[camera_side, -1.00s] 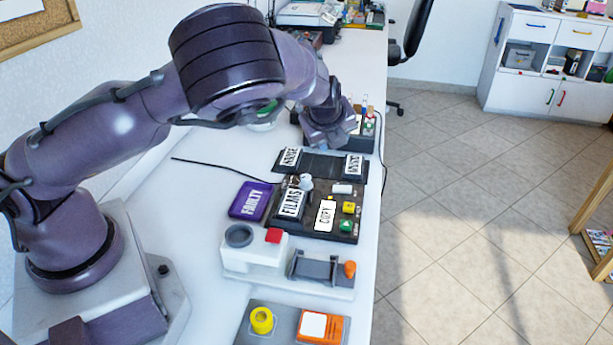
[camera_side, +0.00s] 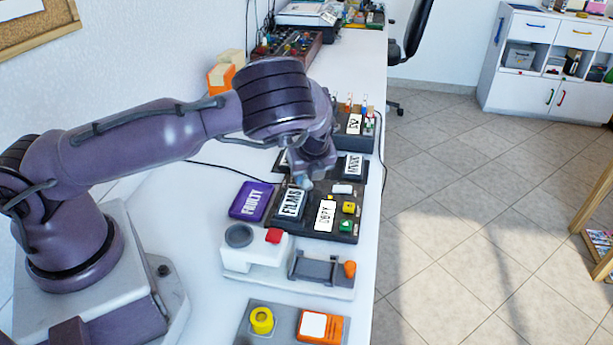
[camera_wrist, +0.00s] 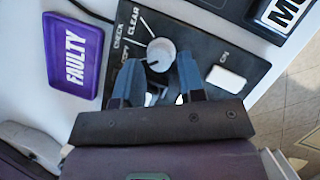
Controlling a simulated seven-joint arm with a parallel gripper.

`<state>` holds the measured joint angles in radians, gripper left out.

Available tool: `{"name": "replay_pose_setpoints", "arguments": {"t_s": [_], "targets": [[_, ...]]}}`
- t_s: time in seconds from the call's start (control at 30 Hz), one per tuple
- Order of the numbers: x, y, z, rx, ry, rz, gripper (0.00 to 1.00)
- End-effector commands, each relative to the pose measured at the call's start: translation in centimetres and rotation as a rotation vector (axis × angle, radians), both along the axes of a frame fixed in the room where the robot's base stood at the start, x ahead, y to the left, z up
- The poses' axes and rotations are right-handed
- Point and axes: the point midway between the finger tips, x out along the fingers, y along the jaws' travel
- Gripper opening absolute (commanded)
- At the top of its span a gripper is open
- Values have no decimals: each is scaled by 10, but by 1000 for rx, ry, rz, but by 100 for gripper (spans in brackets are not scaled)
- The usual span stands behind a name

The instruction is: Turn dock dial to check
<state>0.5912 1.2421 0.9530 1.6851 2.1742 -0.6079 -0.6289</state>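The dock dial (camera_wrist: 161,50) is a round pale knob on the black dock panel (camera_wrist: 205,50). White lines and the labels CLEAR (camera_wrist: 133,20), CHECK (camera_wrist: 119,38) and a partly hidden COPY lie to its upper left in the wrist view. I cannot clearly tell which label the dial points to. My gripper (camera_wrist: 158,62) is open, with its two blue-grey fingers on either side of the dial's near edge. A gap shows between fingers and dial; contact is not clear. In the side view my gripper (camera_side: 308,182) is low over the dock and hides the dial.
A white ON switch (camera_wrist: 226,79) sits right of the dial. The purple FAULTY box (camera_side: 252,201) lies left of the dock. FILMS (camera_side: 291,203) and COPY (camera_side: 325,215) labelled pieces are on the dock. A white device (camera_side: 240,258) stands in front.

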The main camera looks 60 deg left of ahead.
Motion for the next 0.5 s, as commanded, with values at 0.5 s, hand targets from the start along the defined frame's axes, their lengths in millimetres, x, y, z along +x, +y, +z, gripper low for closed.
{"name": "replay_pose_setpoints", "arguments": {"t_s": [0.5], "targets": [[2,7,-18,0,-1,0,34]]}}
